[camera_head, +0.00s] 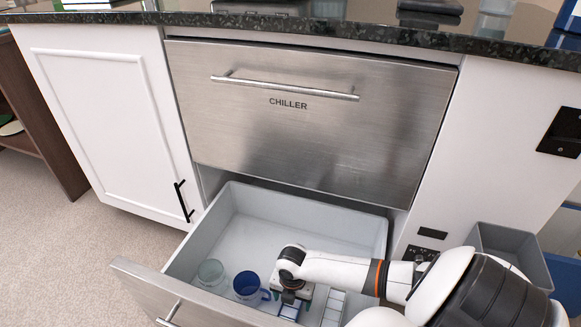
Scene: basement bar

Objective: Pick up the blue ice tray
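A small blue and whitish piece (289,312), which looks like part of the blue ice tray, shows at the front of the open lower drawer (300,218). Most of it is hidden under my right gripper (291,299). My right arm reaches into the drawer from the right, with the gripper pointing down over this spot. Its fingers are too small and covered to show whether they are open or shut, or whether they touch the tray. A pale white tray-like piece (333,307) lies just to the right of the gripper. My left gripper is not in view.
A dark blue mug (248,288) stands just left of my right gripper, with a clear glass (210,273) further left. The drawer's back part is empty. The shut CHILLER drawer (310,120) and dark countertop (300,25) are above. A grey bin (510,250) stands right.

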